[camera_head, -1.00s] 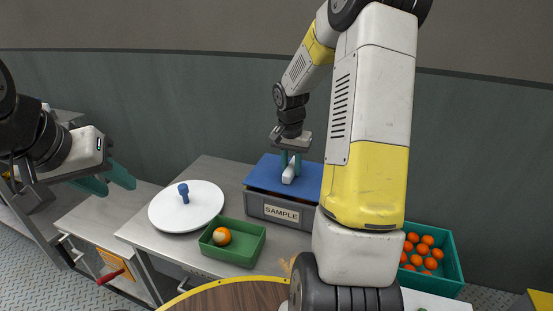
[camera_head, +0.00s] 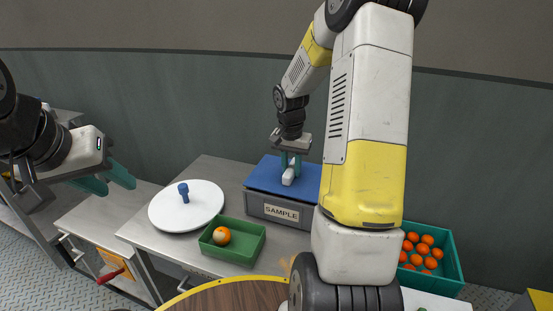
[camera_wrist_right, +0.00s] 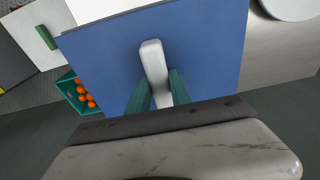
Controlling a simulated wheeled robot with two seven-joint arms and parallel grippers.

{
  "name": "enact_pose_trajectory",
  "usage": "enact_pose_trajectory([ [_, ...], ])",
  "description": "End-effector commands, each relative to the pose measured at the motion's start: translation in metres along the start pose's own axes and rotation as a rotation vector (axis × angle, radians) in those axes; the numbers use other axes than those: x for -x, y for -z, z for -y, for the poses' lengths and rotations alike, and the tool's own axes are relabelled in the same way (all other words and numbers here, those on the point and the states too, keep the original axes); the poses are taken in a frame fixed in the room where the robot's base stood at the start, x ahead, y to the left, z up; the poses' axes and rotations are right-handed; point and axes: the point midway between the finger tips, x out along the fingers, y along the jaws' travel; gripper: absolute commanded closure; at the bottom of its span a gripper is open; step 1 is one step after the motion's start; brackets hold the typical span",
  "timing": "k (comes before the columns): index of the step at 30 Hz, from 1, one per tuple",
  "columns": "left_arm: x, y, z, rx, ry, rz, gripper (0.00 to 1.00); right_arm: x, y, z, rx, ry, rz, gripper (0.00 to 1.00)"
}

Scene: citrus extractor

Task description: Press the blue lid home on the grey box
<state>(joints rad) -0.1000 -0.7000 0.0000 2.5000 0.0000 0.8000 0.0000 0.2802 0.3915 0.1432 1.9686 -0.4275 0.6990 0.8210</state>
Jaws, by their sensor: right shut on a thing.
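The blue lid (camera_head: 265,178) lies on top of the grey box (camera_head: 256,206), which has a "SAMPLE" label on its front and stands on the bench. The lid has a white bar handle (camera_head: 289,176). My right gripper (camera_head: 291,163) reaches down from above and is shut on the handle. In the right wrist view its green fingers (camera_wrist_right: 158,94) sit on both sides of the handle (camera_wrist_right: 153,62), over the blue lid (camera_wrist_right: 205,45). Whether a gap remains between lid and box cannot be told. My left gripper (camera_head: 106,180) is open and empty at the left, apart from everything.
Left of the box are a white disc with a blue knob (camera_head: 205,205) and a green tray (camera_head: 259,244) holding an orange (camera_head: 221,235). A teal crate of oranges (camera_head: 449,270) stands at the right. My right arm hides the bench between box and crate.

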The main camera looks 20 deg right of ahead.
Motion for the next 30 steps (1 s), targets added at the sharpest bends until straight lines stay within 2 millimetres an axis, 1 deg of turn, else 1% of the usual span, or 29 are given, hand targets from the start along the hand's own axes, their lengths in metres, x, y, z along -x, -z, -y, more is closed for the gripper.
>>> enact_pose_trajectory([
  [5,0.0,0.0,0.0,0.0,0.0,0.0,0.64,-0.005,-0.001,0.0,0.001,0.0,0.0,1.0],
  [6,0.0,0.0,0.0,0.0,0.0,0.0,0.64,-0.005,0.0,0.0,0.001,0.001,-0.001,0.71],
  [8,0.0,0.0,0.0,0.0,0.0,0.0,0.64,-0.005,0.0,0.0,0.0,0.001,-0.001,0.59],
  [9,0.0,0.0,0.0,0.0,0.0,0.0,0.64,-0.005,0.0,0.0,0.0,0.001,-0.001,0.51],
  [10,0.0,0.0,0.0,0.0,0.0,0.0,0.64,-0.005,0.0,0.0,0.0,0.001,-0.001,0.49],
  [17,0.0,0.0,0.0,0.0,0.0,0.0,0.64,-0.005,-0.001,0.0,0.0,0.0,0.0,0.49],
  [20,0.0,0.0,0.0,0.0,0.0,0.0,0.64,-0.002,0.0,0.0,0.0,0.001,-0.001,0.49],
  [23,0.0,0.0,0.0,0.0,0.0,0.0,0.64,0.009,0.0,0.0,0.001,0.001,-0.003,0.49],
  [30,0.0,0.0,0.0,0.0,0.0,0.0,0.64,0.051,0.0,0.001,0.0,0.002,-0.003,0.49],
])
